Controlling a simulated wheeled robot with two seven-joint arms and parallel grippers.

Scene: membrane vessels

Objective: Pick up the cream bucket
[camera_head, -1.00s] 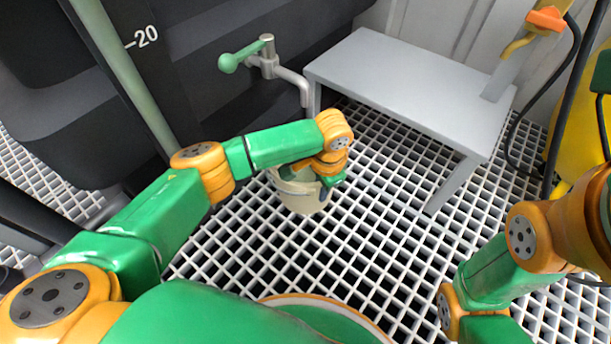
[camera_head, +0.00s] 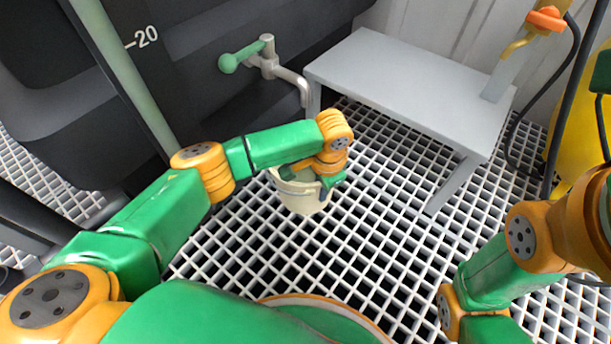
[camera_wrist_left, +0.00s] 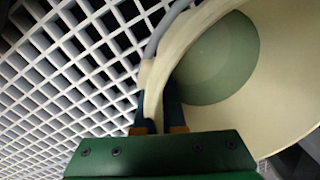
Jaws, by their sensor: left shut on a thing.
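The cream bucket (camera_head: 303,201) is upright over the white floor grating, below the tap. My left gripper (camera_head: 323,184) is at the bucket's right side, partly hidden by my own wrist. In the left wrist view, the bucket (camera_wrist_left: 285,85) fills the right side, with greenish content or a greenish bottom inside. The fingers of my left gripper (camera_wrist_left: 158,108) straddle the bucket's wall and are shut on it, one outside and one inside. Whether the bucket touches the grating is hard to tell. My right gripper is not in view; only part of its arm shows at the lower right.
A grey metal step or bench (camera_head: 410,85) stands behind and to the right of the bucket. A tap with a green lever (camera_head: 240,56) juts from the dark tank above it. Black cables hang at the right. The grating (camera_head: 390,240) in front is clear.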

